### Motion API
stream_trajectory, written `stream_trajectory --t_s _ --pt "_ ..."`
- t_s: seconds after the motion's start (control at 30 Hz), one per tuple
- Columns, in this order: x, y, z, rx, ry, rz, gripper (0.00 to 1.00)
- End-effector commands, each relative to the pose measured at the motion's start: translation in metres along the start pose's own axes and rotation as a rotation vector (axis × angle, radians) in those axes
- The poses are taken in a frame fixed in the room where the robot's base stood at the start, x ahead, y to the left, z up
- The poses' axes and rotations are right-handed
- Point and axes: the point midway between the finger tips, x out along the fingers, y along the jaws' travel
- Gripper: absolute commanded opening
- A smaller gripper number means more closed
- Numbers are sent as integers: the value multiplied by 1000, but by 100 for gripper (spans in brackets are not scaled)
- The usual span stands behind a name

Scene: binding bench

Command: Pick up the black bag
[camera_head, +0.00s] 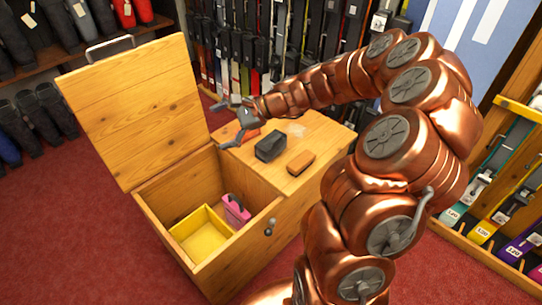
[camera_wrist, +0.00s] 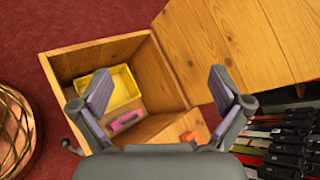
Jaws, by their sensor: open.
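The black bag appears to be the dark grey-black block-shaped item (camera_head: 270,146) on the flat wooden top of the bench, beside the open compartment. My gripper (camera_head: 222,124) is open and empty. It is above the compartment's back edge, left of the dark item and apart from it. In the wrist view my gripper (camera_wrist: 160,88) has its fingers spread wide over the open compartment, with nothing between them. The dark item does not show in the wrist view.
The compartment (camera_head: 150,205) has its wooden lid (camera_head: 135,105) raised. Inside are a yellow tray (camera_head: 187,246) and a pink item (camera_head: 236,209). A brown block (camera_head: 301,163) lies right of the dark item. An orange item (camera_wrist: 190,136) is near my gripper. Racks stand behind.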

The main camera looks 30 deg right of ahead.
Motion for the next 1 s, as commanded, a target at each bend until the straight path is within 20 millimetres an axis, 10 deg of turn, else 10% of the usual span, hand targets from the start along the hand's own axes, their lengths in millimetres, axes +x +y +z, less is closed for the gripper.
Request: stream_trajectory --t_s 0.3,0.5,1.0 --pt "-38 -8 -226 574 57 -402 100" --pt "-71 15 -320 809 84 -569 100" --pt "-64 15 -358 893 95 -625 100"
